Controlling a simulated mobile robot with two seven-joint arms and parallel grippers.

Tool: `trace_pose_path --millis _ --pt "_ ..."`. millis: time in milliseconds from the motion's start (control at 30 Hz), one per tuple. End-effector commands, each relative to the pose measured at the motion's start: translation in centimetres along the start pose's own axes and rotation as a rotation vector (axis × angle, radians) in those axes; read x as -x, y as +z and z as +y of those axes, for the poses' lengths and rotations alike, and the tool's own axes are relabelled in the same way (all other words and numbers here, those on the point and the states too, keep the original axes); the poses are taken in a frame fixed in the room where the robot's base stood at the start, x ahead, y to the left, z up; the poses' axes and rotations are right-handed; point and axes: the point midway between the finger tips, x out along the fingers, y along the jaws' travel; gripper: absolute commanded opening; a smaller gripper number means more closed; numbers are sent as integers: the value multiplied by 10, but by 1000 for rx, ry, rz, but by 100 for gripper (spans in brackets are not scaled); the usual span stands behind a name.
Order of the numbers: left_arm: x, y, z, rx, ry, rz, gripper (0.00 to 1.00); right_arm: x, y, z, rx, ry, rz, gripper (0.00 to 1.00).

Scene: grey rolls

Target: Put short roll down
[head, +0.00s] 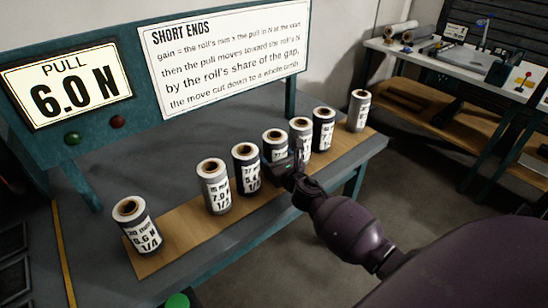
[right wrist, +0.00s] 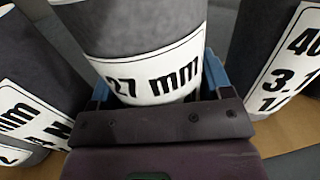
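A row of grey and dark rolls with white printed labels stands on a wooden strip (head: 185,236) along the bench. My right gripper (head: 284,160) is at the roll labelled 27 mm (head: 273,141), in the middle of the row. In the right wrist view this roll (right wrist: 150,35) fills the space between the blue fingertips, which appear to press on both its sides. The gripper hides its lower end in the head view, so I cannot tell whether it touches the strip. My left gripper is not in view.
Neighbouring rolls stand close on either side, one to the left (head: 246,170) and one to the right (head: 301,134). The leftmost roll (head: 136,226) stands apart, with bare strip beside it. A pull sign (head: 66,87) reads 6.0 N. A text panel (head: 222,58) stands behind.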

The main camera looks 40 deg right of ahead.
Motion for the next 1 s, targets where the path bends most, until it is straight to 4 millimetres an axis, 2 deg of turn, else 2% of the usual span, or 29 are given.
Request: trace_pose_path --millis 33,133,167,533,667,1000 --pt "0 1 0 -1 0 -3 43 0 0 0 0 0 0 80" --pt "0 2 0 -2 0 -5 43 0 0 0 0 0 0 95" --pt "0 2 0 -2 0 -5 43 0 0 0 0 0 0 96" --pt "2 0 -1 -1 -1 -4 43 1 5 0 0 0 -1 96" --pt "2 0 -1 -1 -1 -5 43 18 2 0 0 0 1 96" --pt "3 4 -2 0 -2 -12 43 78 2 0 -1 -1 1 96"
